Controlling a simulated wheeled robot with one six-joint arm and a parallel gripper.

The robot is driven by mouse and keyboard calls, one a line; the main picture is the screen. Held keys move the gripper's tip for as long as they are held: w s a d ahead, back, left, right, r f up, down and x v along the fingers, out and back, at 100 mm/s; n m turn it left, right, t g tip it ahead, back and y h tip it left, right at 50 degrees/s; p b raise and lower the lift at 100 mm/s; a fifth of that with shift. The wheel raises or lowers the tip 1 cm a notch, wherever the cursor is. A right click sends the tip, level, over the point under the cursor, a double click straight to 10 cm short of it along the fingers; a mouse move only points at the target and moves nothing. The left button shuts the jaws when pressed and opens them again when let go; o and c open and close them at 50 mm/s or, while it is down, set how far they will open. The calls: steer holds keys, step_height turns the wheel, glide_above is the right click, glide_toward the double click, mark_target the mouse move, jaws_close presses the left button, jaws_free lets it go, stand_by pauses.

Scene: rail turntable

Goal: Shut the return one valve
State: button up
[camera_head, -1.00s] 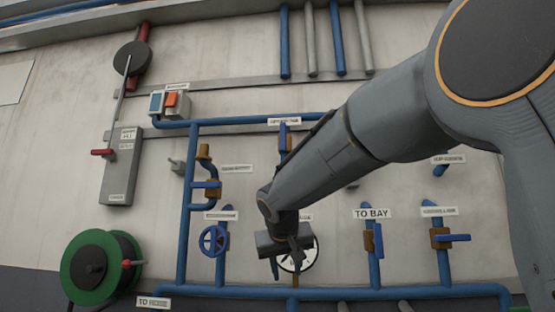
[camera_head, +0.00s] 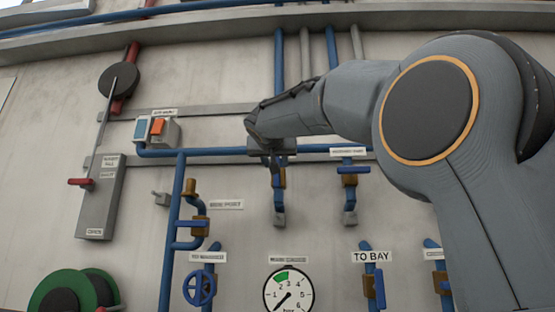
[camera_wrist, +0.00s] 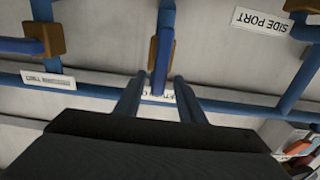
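A valve with a brown body (camera_head: 283,178) and a blue lever (camera_head: 276,176) sits on a short blue pipe below the horizontal blue pipe. It is probably return one, but its label (camera_wrist: 160,92) is largely hidden by my gripper. The lever (camera_wrist: 162,55) lies in line with its pipe. My gripper (camera_head: 272,158) is in front of the valve's upper end. In the wrist view, its two fingers (camera_wrist: 160,82) are apart, one each side of the lever's end, with gaps visible. I cannot tell whether the lever is deep between them.
A similar valve (camera_head: 349,178) stands to the right, its lever across its pipe. The side port valve (camera_head: 193,224) is to the left. A pressure gauge (camera_head: 289,289), a blue handwheel (camera_head: 200,288) and the TO BAY valve (camera_head: 374,286) are below. A switch box (camera_head: 157,130) is upper left.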

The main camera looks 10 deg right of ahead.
steer(key=shift+p+x, duration=0.55)
steer(key=shift+x, duration=0.8)
steer(key=shift+d, duration=0.1)
jaws_close()
